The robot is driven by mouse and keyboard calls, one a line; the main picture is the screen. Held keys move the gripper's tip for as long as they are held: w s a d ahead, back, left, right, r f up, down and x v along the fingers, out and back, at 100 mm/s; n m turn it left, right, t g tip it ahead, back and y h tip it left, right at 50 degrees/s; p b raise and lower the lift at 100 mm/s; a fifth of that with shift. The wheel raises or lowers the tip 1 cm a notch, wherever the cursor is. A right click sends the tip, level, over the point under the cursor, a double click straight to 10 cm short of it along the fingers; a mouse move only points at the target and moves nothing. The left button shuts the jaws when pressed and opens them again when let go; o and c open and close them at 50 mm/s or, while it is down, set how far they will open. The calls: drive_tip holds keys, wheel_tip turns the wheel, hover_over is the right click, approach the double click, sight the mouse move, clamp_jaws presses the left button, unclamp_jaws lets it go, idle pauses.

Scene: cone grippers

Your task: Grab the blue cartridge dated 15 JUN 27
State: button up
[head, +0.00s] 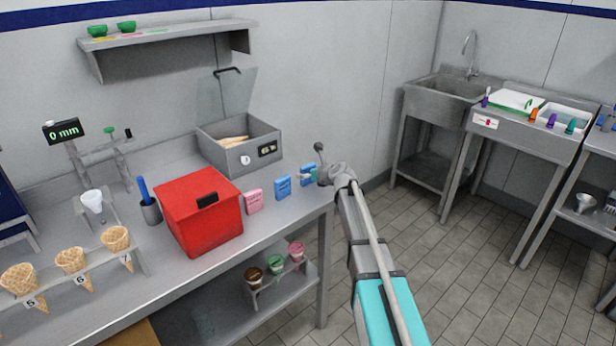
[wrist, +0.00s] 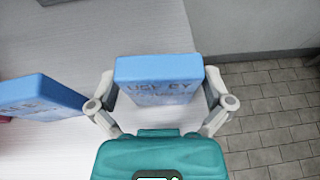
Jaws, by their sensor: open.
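Two blue cartridges stand upright near the right end of the steel counter. The right one (head: 307,171) is at my gripper (head: 319,172), partly hidden by it; the left one (head: 283,188) stands apart. In the wrist view the right cartridge (wrist: 160,72) sits between the open fingers of my gripper (wrist: 160,90), with a visible gap on at least the left side. Its face reads "USE BY"; the date below is too blurred to read. The left cartridge (wrist: 42,97) is at the left edge, its print also unreadable.
A pink cartridge (head: 253,201) and a red box (head: 203,212) stand left of the blue cartridges. A grey lidded bin (head: 238,148) is behind them. The counter's right edge is close to my gripper, with tiled floor (head: 460,270) beyond.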

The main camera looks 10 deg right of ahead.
idle(0.3)
drive_tip(key=c, duration=0.9)
drive_tip(key=shift+r, duration=0.15)
drive_tip(key=shift+r+p, duration=0.9)
drive_tip(key=shift+p, duration=0.15)
drive_tip(key=s+r+p, duration=0.3)
drive_tip(key=s, duration=0.1)
drive_tip(key=s+r+p, duration=0.4)
drive_tip(key=s, duration=0.1)
drive_tip(key=s+r+p, duration=0.4)
drive_tip(key=s, duration=0.1)
drive_tip(key=shift+d, duration=0.35)
